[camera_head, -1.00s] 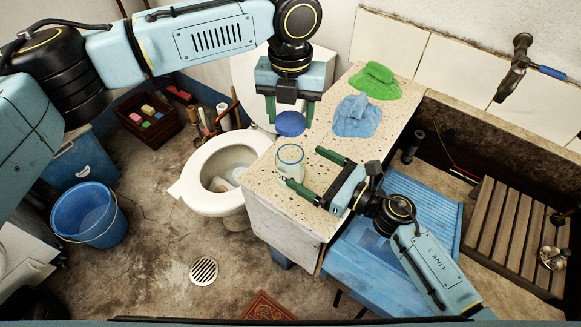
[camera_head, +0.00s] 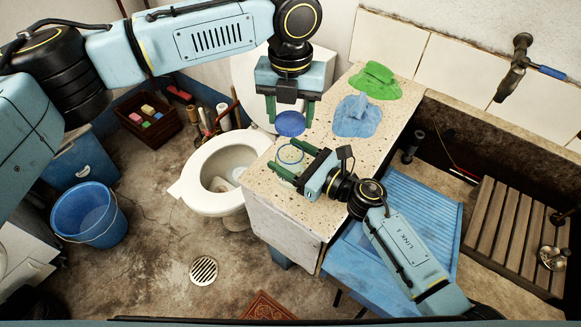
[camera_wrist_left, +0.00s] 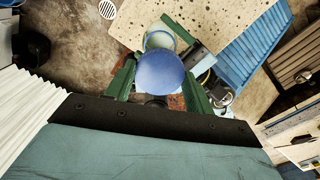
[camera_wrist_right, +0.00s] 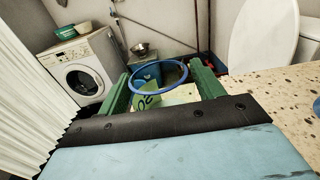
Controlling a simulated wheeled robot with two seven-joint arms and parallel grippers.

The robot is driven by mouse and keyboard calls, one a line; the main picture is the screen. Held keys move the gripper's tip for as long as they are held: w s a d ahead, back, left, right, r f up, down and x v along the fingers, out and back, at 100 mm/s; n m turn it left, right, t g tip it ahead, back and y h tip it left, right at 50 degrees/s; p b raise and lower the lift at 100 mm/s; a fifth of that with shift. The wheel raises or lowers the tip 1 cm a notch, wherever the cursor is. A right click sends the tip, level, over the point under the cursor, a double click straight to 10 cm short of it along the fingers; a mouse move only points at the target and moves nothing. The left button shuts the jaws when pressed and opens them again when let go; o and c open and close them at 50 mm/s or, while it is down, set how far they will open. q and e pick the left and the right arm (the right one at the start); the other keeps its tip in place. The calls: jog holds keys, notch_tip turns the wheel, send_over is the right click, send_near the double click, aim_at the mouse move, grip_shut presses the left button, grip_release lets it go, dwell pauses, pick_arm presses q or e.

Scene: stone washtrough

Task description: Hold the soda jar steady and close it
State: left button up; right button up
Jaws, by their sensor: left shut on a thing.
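The soda jar (camera_head: 290,155) is a clear jar with a blue rim, upright on the speckled counter near its left edge. Its rim and a green label show in the right wrist view (camera_wrist_right: 160,64). My left gripper (camera_head: 290,110) is shut on the round blue lid (camera_head: 290,124), held level above the jar and apart from it. The lid hides part of the jar in the left wrist view (camera_wrist_left: 160,73). My right gripper (camera_head: 289,160) is low over the counter, its fingers open on either side of the jar. Contact with the glass cannot be told.
A blue cloth (camera_head: 357,116) and a green cloth (camera_head: 374,82) lie on the counter (camera_head: 330,195) behind the jar. The toilet (camera_head: 200,172) stands to the left. A blue ribbed washboard surface (camera_head: 425,215) lies right of the counter, under my right arm.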

jog(key=c, duration=0.8)
pick_arm(q)
send_over(292, 141)
jog(key=s, duration=0.2)
jog(key=shift+s+a+f, duration=0.1)
jog(key=shift+a+f, duration=0.05)
jog(key=shift+f, duration=2.35)
jog(key=shift+f, duration=0.9)
jog(key=shift+f, duration=0.55)
pick_arm(e)
jog(key=c, duration=0.5)
pick_arm(q)
jog(key=m, duration=0.4)
jog(key=shift+m, duration=2.9)
